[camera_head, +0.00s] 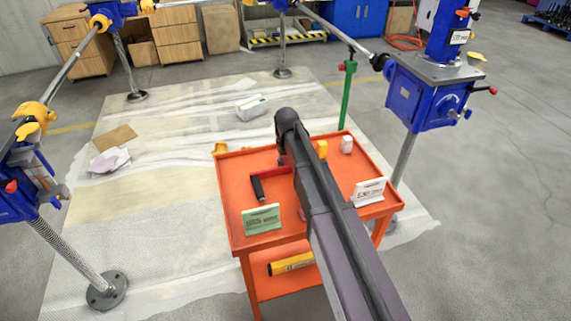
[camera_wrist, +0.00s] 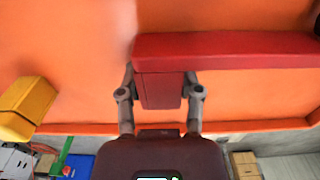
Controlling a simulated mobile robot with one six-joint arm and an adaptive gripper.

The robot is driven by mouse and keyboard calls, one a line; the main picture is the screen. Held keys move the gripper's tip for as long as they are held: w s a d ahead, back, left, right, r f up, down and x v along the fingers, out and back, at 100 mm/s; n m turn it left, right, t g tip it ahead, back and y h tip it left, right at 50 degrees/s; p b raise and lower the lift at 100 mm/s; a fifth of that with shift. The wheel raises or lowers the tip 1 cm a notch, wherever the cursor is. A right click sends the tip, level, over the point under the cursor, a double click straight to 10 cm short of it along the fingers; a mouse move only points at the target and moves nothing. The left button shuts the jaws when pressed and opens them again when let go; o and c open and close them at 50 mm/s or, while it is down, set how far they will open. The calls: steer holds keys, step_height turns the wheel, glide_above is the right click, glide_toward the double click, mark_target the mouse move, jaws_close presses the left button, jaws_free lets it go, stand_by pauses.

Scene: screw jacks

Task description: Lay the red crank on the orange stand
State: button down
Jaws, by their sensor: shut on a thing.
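The red crank (camera_head: 272,172) shows left of my arm in the head view, over the top of the orange stand (camera_head: 238,211), with its black handle toward the front left. In the wrist view the crank's red arm (camera_wrist: 230,50) runs to the right, and a dark end shows at the right edge. My gripper (camera_wrist: 160,90) is shut on the crank's short red block, one finger on each side. The stand's orange top (camera_wrist: 70,50) fills the background there. I cannot tell whether the crank touches it. In the head view my arm hides the gripper.
A yellow item (camera_head: 291,263) lies on the lower shelf. Blue screw jacks (camera_head: 425,95) stand around.

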steer(key=shift+s+d+f+b, duration=0.1)
steer(key=shift+s+f+b, duration=0.2)
steer(key=shift+s+b, duration=0.15)
steer(key=c, duration=0.7)
jaws_free()
steer(key=o, duration=0.6)
steer(key=shift+w+f, duration=0.3)
steer(key=shift+f, duration=0.1)
steer(key=shift+r, duration=0.2)
steer(key=shift+w, duration=0.1)
